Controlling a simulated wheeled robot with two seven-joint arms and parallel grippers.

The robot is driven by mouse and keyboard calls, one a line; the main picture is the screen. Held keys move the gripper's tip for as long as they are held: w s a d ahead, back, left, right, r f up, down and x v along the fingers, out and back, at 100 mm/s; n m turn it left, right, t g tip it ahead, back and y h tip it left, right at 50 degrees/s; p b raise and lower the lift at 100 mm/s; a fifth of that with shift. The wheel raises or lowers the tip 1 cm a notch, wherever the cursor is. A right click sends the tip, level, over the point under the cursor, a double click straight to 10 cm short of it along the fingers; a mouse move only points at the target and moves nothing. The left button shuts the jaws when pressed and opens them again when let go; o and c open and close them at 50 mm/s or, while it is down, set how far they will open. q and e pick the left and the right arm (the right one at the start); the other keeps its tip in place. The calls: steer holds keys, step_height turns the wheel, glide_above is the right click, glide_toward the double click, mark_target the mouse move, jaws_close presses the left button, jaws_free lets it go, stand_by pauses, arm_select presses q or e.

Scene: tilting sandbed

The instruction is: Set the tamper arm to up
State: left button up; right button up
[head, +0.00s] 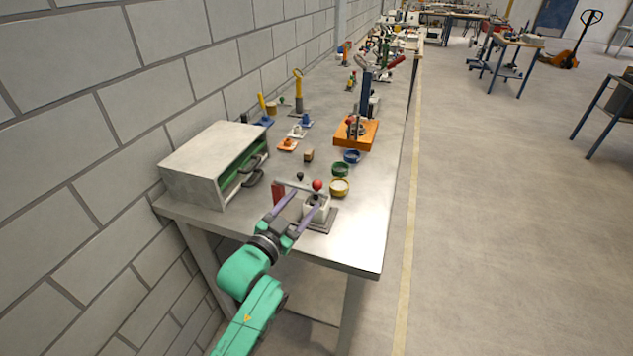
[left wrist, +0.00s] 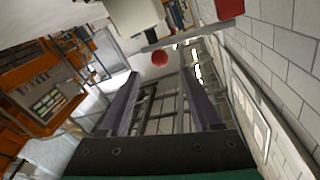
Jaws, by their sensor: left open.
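The tamper device stands on the near end of the workbench in the head view. Its grey arm (head: 297,184) runs roughly level from a red post (head: 278,192) to a red ball knob (head: 317,185), above a pale block (head: 317,209) on a dark base plate. In the left wrist view the red ball (left wrist: 159,58), grey arm (left wrist: 192,35) and part of the red post (left wrist: 229,9) show ahead of the fingers. My left gripper (head: 305,199) is open and empty, close in front of the device; the knob looks beyond the fingertips. My right gripper is out of view.
A grey box with a green interior (head: 212,165) stands left by the wall. Yellow (head: 339,187), green (head: 340,169) and blue (head: 351,156) round dishes lie behind the device. An orange base (head: 355,134) is farther back. The bench's right front corner (head: 365,255) is clear.

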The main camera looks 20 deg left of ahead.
mark_target(315, 189)
arm_select(q)
steer(key=p+x, duration=0.1)
steer(key=x, duration=0.7)
steer(key=shift+w+f, duration=0.1)
steer(key=shift+w, duration=0.1)
jaws_close()
steer(key=shift+s, duration=0.1)
stand_by(0.8)
